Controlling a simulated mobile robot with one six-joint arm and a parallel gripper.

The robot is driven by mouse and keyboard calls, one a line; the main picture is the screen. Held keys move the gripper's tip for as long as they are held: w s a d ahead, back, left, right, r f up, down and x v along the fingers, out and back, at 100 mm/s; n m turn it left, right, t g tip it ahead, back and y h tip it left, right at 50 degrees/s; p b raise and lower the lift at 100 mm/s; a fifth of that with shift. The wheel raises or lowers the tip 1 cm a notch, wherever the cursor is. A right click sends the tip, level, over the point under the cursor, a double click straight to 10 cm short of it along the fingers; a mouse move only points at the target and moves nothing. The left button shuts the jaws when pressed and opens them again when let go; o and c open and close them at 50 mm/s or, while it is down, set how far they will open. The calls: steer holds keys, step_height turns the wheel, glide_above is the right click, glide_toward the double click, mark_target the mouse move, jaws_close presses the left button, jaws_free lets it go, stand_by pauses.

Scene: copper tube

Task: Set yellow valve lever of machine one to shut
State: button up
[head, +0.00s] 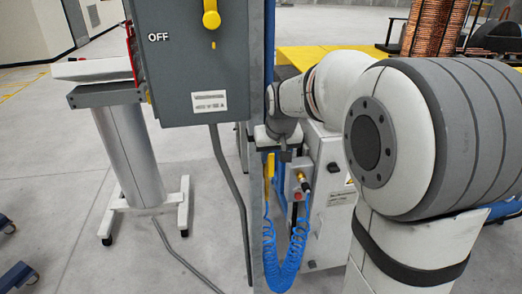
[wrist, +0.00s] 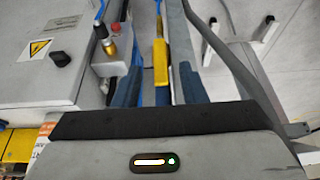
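The yellow valve lever (head: 270,166) hangs roughly upright beside a blue post, above a coiled blue hose, in the head view. In the wrist view the yellow lever (wrist: 160,62) lies between the two fingers of my gripper (wrist: 159,82), with a visible gap on each side. The gripper is open and holds nothing. In the head view my gripper (head: 284,152) is small and partly hidden, close to the lever's upper end. The valve body is not clearly visible.
A grey box with an OFF label (head: 195,75) stands at the left front. A white machine cabinet (head: 330,200) with a red button and brass fitting is right of the lever. The blue coiled hose (head: 287,255) hangs below. A grey cable (head: 230,190) runs down nearby.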

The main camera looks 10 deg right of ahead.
mark_target(272, 161)
steer(key=shift+w+f, duration=0.2)
steer(key=shift+w, duration=0.45)
steer(key=p+x, duration=0.1)
steer(key=x, duration=0.6)
steer(key=shift+w+f, duration=0.1)
steer(key=shift+f, duration=0.05)
jaws_close()
steer(key=shift+d, duration=0.15)
